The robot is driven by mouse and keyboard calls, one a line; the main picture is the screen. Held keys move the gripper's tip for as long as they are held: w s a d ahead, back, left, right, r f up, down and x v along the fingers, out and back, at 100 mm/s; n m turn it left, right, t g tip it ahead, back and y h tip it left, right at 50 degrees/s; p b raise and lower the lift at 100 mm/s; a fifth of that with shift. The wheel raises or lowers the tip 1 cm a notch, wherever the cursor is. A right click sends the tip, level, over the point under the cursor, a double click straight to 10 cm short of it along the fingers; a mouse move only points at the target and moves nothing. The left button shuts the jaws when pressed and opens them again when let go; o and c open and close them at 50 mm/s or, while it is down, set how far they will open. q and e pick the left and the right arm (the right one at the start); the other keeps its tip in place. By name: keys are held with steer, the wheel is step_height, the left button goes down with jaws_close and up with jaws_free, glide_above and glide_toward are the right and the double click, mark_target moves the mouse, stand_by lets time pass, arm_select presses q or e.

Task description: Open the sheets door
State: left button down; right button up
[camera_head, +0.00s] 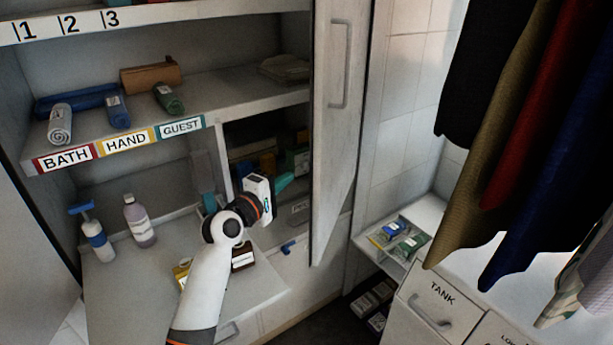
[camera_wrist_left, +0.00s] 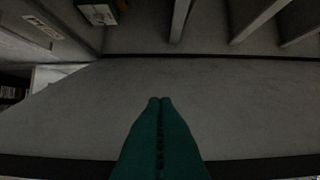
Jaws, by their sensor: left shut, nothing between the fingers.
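A tall grey door (camera_head: 333,160) with a vertical bar handle (camera_head: 340,64) stands swung out at the right of the cabinet. No sheets label is readable on it. The dark compartment (camera_head: 262,140) to its left is exposed, with folded items inside. My left gripper (camera_head: 284,182) is in front of this opening, left of the door, its teal fingers pointing right toward the door. In the left wrist view the fingers (camera_wrist_left: 160,104) are pressed together and empty, before a broad grey panel (camera_wrist_left: 220,85). Whether they touch it I cannot tell. My right gripper is out of view.
Left of the opening, a labelled shelf (camera_head: 125,145) holds rolled towels. Clothes (camera_head: 540,120) hang at the right, above a TANK drawer (camera_head: 440,305). A low shelf (camera_head: 432,212) stands beyond the door.

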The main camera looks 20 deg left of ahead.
arm_select(q)
steer(key=d, duration=0.1)
steer(key=w+d+p, duration=0.1)
steer(key=d, duration=0.1)
steer(key=w+d+p, duration=0.1)
steer(key=shift+w+d, duration=0.1)
steer(key=shift+d, duration=0.3)
